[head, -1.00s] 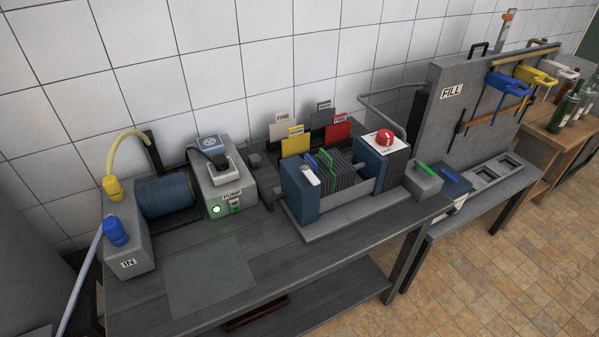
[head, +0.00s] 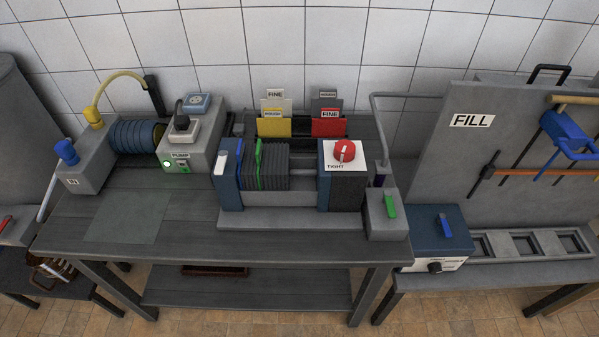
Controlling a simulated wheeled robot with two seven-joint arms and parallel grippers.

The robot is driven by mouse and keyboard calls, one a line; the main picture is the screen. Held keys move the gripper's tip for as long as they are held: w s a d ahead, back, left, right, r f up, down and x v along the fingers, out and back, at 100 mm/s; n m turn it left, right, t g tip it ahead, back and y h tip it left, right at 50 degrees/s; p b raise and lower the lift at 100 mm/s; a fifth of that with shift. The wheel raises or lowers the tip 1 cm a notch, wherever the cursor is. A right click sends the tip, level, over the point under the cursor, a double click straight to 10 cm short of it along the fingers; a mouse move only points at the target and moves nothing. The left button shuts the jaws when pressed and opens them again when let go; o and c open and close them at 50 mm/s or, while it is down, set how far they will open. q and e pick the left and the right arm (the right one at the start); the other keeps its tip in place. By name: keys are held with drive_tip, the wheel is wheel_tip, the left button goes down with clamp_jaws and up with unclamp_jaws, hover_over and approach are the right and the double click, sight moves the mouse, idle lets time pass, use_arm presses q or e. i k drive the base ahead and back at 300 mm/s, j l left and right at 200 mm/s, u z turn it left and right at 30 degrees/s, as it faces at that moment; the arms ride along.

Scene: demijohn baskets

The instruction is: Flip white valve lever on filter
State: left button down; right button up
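The filter (head: 331,193) stands on the dark bench, with a blue block at each end and dark plates packed between them. A white lever (head: 222,163) sits on top of its left end block, tilted slightly from upright. A red knob (head: 344,151) sits on a white panel marked TIGHT at the right end. Neither of my grippers is in the head view.
The pump (head: 193,147) with a lit green light and the IN block (head: 86,173) stand left on the bench. A grey box with a green lever (head: 390,206) stands right of the filter. The FILL stand (head: 450,155) is further right.

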sight(222, 160)
drive_tip(key=k+l, duration=0.1)
drive_tip(key=l, duration=1.25)
